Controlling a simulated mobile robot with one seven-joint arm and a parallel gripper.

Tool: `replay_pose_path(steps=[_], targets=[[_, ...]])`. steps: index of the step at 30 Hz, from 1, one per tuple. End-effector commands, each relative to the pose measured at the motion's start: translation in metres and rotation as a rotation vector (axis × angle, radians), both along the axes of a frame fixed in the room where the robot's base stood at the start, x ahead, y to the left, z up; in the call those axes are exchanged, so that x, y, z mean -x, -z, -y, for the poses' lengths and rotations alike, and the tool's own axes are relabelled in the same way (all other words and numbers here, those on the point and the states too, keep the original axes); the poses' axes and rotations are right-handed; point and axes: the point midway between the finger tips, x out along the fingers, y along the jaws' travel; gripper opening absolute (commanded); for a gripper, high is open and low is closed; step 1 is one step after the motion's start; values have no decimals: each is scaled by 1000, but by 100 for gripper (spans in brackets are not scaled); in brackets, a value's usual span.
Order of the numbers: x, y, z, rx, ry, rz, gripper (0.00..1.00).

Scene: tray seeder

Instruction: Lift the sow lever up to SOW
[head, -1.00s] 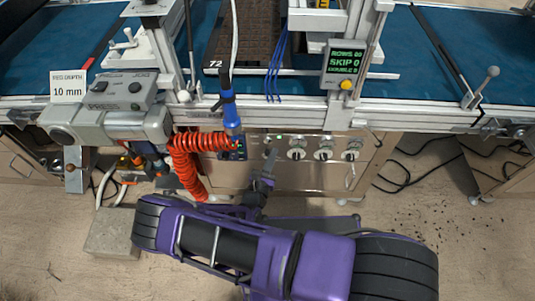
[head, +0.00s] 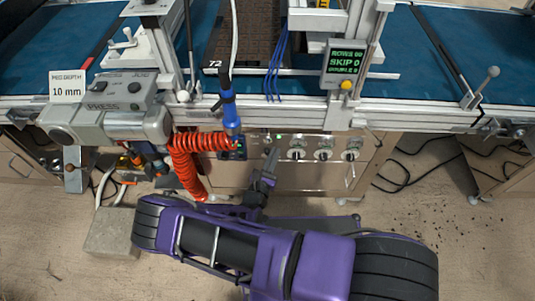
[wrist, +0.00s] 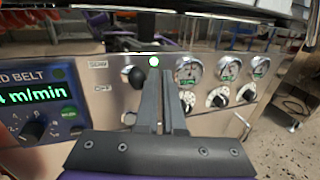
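The sow lever shows in the wrist view as a black round knob (wrist: 132,76) on the steel front panel (wrist: 110,110). It sits just left of my fingers, beside the small SOW (wrist: 98,64) and OFF labels. The left finger's edge overlaps its right side, and I cannot tell if they touch. My gripper (wrist: 166,76) points at the panel with its two fingers together and nothing visible between them. In the head view my gripper (head: 271,153) is in front of the panel, left of the dials. The lever cannot be made out there.
A green lamp (wrist: 153,61) is above my fingertips. Gauges (wrist: 189,70) and dials (wrist: 217,98) are to the right, and a belt speed box (wrist: 35,100) is to the left. A coiled orange hose (head: 185,160) hangs left of my gripper in the head view.

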Motion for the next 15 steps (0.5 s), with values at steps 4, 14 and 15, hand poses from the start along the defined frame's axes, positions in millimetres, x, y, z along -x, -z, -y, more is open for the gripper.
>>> replay_pose_path(steps=[4, 14, 15], targets=[[9, -2, -16, -11, -23, 0, 58], [32, -5, -23, -12, -23, -3, 59], [35, -5, -24, -12, -23, -3, 59]])
